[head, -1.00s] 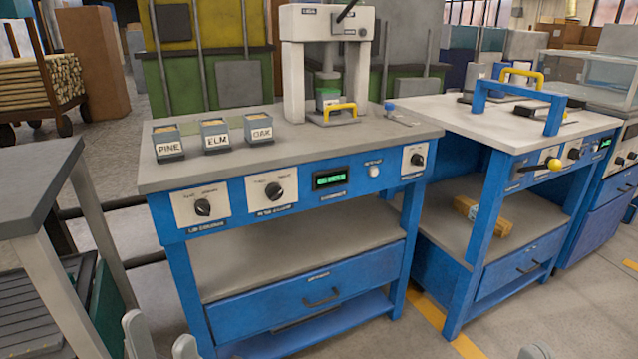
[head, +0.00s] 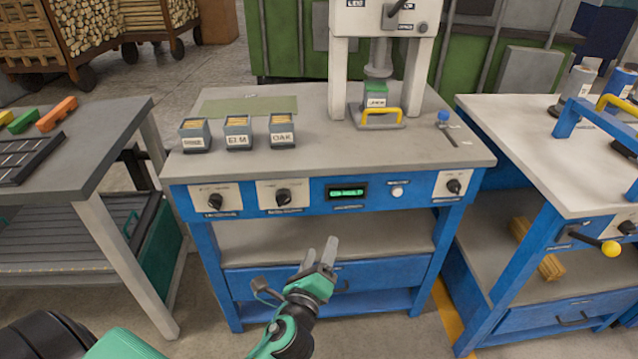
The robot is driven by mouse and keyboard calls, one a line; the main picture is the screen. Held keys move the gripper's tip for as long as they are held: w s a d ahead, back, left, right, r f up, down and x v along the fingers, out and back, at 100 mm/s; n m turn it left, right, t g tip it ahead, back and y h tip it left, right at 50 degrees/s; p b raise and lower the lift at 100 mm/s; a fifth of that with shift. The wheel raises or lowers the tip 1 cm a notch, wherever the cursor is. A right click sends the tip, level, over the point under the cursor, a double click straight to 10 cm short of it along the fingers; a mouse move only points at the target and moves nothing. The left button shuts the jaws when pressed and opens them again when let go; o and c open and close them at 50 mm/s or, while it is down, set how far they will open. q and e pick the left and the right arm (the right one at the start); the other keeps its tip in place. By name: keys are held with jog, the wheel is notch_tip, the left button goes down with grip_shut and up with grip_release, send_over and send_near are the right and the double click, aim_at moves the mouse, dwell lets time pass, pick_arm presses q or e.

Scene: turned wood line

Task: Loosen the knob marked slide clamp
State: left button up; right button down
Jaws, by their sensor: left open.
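A blue workbench has three black knobs on pale plates along its front panel: a left knob (head: 215,201), a middle knob (head: 283,197) and a right knob (head: 453,186). The small labels by them are too blurred to tell which one is slide clamp. My left gripper (head: 321,252) is open and empty, fingers pointing up and forward. In the picture it is below the panel, in front of the lower shelf and drawer, below and right of the middle knob. It appears to touch nothing. My right gripper is out of view.
A lit green display (head: 347,191) and a white button (head: 397,191) sit between the middle and right knobs. On the bench top are labelled bins (head: 238,138) and a press (head: 338,75) with a yellow handle (head: 381,113). A grey table (head: 95,130) stands left, another blue bench (head: 520,140) right.

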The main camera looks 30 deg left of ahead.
aim_at(284, 204)
pick_arm(q)
jog(key=s+a+r+m+g+y+p, duration=0.1)
jog(key=s+a+m+g+y+p, duration=0.15)
jog(key=a+y, duration=0.4)
jog(key=shift+n+g, duration=0.25)
jog(key=shift+n, duration=0.1)
jog(key=x, duration=1.4)
jog(key=shift+a+f, duration=0.1)
jog(key=shift+a, duration=0.05)
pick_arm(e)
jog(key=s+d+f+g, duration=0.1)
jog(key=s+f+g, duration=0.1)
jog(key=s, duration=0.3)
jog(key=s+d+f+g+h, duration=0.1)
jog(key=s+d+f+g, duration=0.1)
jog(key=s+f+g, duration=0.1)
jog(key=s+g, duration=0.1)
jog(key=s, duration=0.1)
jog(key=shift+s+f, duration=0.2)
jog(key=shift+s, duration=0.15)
pick_arm(q)
jog(key=c, duration=1)
